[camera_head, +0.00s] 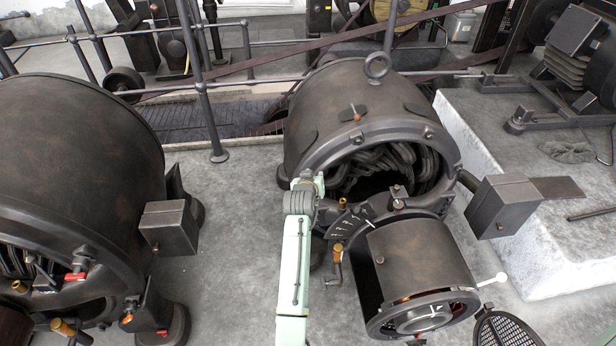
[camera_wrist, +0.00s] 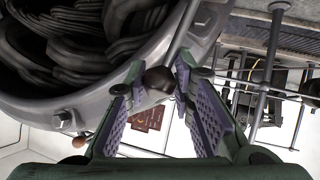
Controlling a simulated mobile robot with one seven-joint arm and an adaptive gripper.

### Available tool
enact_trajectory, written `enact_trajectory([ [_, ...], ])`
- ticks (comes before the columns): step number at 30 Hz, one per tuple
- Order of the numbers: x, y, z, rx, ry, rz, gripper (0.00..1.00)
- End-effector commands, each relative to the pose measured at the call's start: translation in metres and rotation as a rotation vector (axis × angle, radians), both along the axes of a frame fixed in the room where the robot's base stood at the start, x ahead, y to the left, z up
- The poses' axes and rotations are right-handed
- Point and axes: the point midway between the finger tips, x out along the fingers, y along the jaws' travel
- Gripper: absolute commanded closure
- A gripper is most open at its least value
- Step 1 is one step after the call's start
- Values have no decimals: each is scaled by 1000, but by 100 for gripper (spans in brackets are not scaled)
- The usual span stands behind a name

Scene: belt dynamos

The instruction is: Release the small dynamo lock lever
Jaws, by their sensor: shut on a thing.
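The middle dynamo (camera_head: 355,95) is a dark, worn metal drum with an open round front showing coils. In the wrist view its rim (camera_wrist: 115,95) and dark coils (camera_wrist: 60,45) fill the upper left. A grey lever rod (camera_wrist: 184,28) runs down beside the rim to a dark knob (camera_wrist: 160,80). My gripper (camera_wrist: 160,72) is shut on the lever knob, with the purple-padded fingers on either side of it. In the head view my pale green arm reaches the left edge of the dynamo's front; the lever and fingertips cannot be made out there.
A larger dark dynamo (camera_head: 75,160) stands close at left. A cylindrical housing (camera_head: 420,258) juts forward from the middle dynamo, just right of my arm. A grey box (camera_head: 502,205) sits farther right by a pale plinth (camera_head: 560,245). Railings (camera_head: 205,110) and belts run behind. Bare floor (camera_head: 235,240) lies left of my arm.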

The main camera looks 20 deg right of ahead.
Motion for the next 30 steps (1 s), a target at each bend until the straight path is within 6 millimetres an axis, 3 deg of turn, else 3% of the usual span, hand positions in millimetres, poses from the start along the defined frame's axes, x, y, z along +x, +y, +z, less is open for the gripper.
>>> enact_trajectory([
  [1, -6, -11, -3, -7, 9, -15, 100],
  [3, -7, -13, -4, -7, 9, -16, 100],
  [20, -10, -17, -8, -7, 17, -18, 100],
  [21, -10, -17, -8, -6, 17, -18, 75],
  [30, -10, -16, -9, -3, 19, -16, 58],
])
